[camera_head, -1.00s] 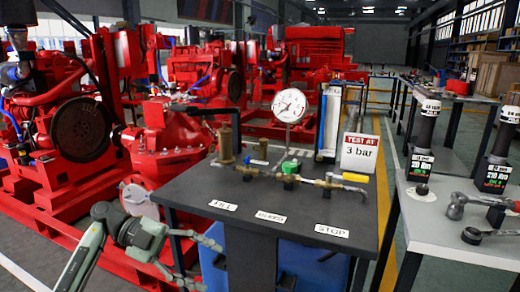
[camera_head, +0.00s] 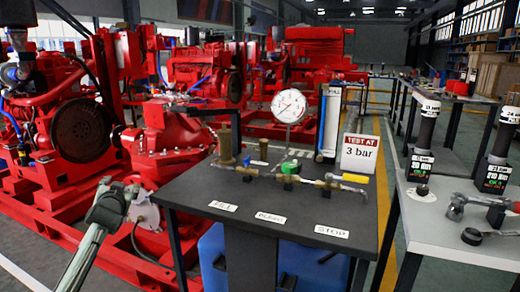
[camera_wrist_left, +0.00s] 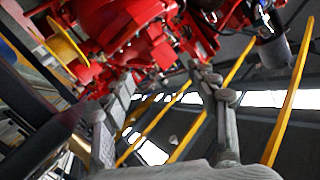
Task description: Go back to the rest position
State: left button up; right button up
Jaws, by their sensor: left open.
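My left arm comes in from the lower left in the head view, and its gripper end (camera_head: 120,190) is up in front of the red pump. It is seen end-on there, so its fingers are hard to make out. In the left wrist view the two fingers of my left gripper (camera_wrist_left: 165,105) stand wide apart with nothing between them. The gripper is to the left of the dark test bench (camera_head: 300,222) and apart from it. My right gripper is not in view.
The bench carries a pressure gauge (camera_head: 289,106), a yellow-handled valve (camera_head: 354,178) and a "3 bar" sign (camera_head: 359,153). Red pumpsets (camera_head: 75,120) stand at the left, close to my left arm. A grey table (camera_head: 460,225) with tools is at the right.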

pick_arm(q)
jog(key=s+d+f+g+h, duration=0.1)
jog(key=s+d+f+g, duration=0.3)
jog(key=s+f, duration=0.75)
jog(key=s+d+f+g+h, duration=0.15)
jog(key=s+f+g, duration=0.35)
jog(key=s+f, duration=0.7)
jog(key=s+d+f+g, duration=0.1)
jog(key=s+d+f, duration=0.2)
jog(key=s, duration=0.5)
jog(key=s+d+f+g+h, duration=0.1)
jog(key=s+d+f, duration=0.2)
jog(key=s+f, duration=0.2)
jog(key=s+d+f+g, duration=0.1)
jog(key=s+d+f, duration=0.2)
jog(key=s, duration=0.9)
jog(key=shift+f+m+h, duration=0.3)
jog(key=shift+f+h, duration=0.05)
jog(key=shift+f, duration=0.15)
jog(key=shift+d, duration=0.1)
